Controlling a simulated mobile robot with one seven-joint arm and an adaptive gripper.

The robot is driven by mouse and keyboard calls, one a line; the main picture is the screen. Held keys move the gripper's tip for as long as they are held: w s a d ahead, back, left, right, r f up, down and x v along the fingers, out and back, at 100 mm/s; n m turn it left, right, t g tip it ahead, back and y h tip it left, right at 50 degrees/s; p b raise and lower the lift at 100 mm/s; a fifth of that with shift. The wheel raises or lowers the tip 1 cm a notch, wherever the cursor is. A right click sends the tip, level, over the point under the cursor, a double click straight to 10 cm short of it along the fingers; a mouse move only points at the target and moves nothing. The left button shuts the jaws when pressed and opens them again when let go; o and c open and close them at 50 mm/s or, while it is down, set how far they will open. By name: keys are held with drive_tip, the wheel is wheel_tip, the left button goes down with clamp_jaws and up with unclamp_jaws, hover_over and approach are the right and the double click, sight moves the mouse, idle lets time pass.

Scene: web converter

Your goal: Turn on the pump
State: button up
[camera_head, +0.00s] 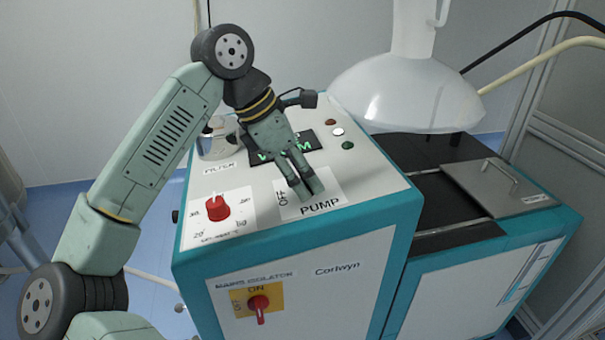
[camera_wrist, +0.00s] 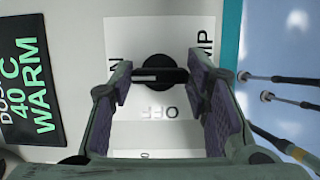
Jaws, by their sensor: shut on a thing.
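The pump switch is a black rotary knob (camera_wrist: 160,64) on a white label plate (camera_head: 330,204) marked PUMP, on the sloping panel top. In the wrist view its bar lies crosswise between my fingers, with a pale mark towards its left end. That end faces a partly hidden word ending in N; OFF reads upside down below the knob. My gripper (camera_head: 306,191) is down at the plate, its fingers shut on the knob from both sides; the wrist view shows the gripper (camera_wrist: 160,78) too. In the head view my fingers hide the knob.
A red dial (camera_head: 217,208) stands left of the plate, and a display (camera_wrist: 28,85) reading WARM is close by. A red mains isolator (camera_head: 259,304) is on the front face. A white hood (camera_head: 405,93) hangs at the right, above a black bed with a metal lid (camera_head: 497,187).

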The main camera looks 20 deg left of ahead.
drive_tip(key=o, duration=1.2)
drive_tip(key=shift+c, duration=0.2)
drive_tip(key=shift+r, duration=0.1)
drive_tip(key=v, duration=1.2)
